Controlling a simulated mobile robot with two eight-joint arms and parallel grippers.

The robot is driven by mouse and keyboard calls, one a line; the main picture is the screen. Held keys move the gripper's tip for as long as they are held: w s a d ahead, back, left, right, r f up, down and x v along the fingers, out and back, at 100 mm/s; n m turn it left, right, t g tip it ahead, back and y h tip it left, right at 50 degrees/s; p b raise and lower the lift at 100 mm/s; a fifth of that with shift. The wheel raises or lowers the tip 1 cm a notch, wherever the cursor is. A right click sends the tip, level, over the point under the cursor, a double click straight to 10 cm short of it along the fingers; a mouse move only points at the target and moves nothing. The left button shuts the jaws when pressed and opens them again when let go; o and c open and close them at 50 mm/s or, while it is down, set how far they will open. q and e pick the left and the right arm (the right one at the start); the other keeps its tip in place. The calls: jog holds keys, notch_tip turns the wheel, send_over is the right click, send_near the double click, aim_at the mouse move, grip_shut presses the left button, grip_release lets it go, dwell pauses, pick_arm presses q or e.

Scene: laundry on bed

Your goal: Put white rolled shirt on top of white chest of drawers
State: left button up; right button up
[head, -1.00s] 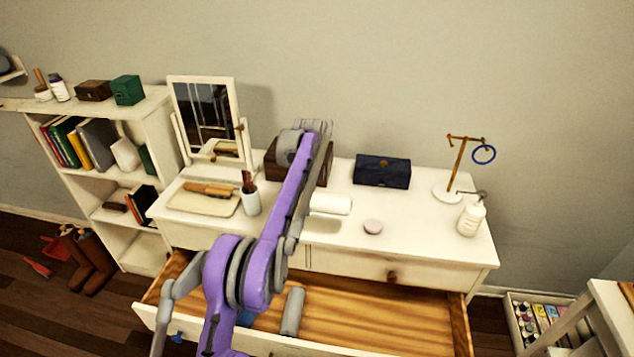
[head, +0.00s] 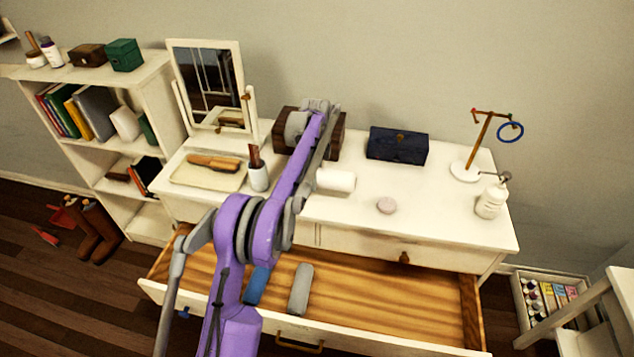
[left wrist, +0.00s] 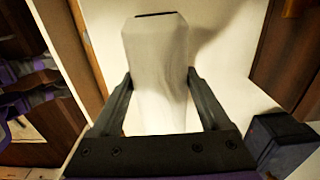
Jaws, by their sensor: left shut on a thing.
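The white rolled shirt (head: 338,180) shows beside my left forearm, over the top of the white chest of drawers (head: 440,222). In the left wrist view, my left gripper (left wrist: 160,77) is shut on the white rolled shirt (left wrist: 158,50), with a finger on each side. The white top lies close behind the roll, and a shadow falls to its right. I cannot tell whether the roll touches the top. In the head view my purple arm hides the jaws. My right gripper is not in view.
The drawer (head: 390,295) is open, with a grey roll (head: 301,289) and a blue roll (head: 256,285) inside. A brown box (head: 335,135), navy box (head: 398,145), cup (head: 258,178), mirror (head: 207,85), pink disc (head: 386,205) and white bottle (head: 490,202) stand on top. Room is clear around the disc.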

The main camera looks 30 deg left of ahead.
pick_arm(q)
jog(key=shift+f, duration=1.8)
jog(key=shift+f, duration=0.1)
jog(key=o, duration=1.4)
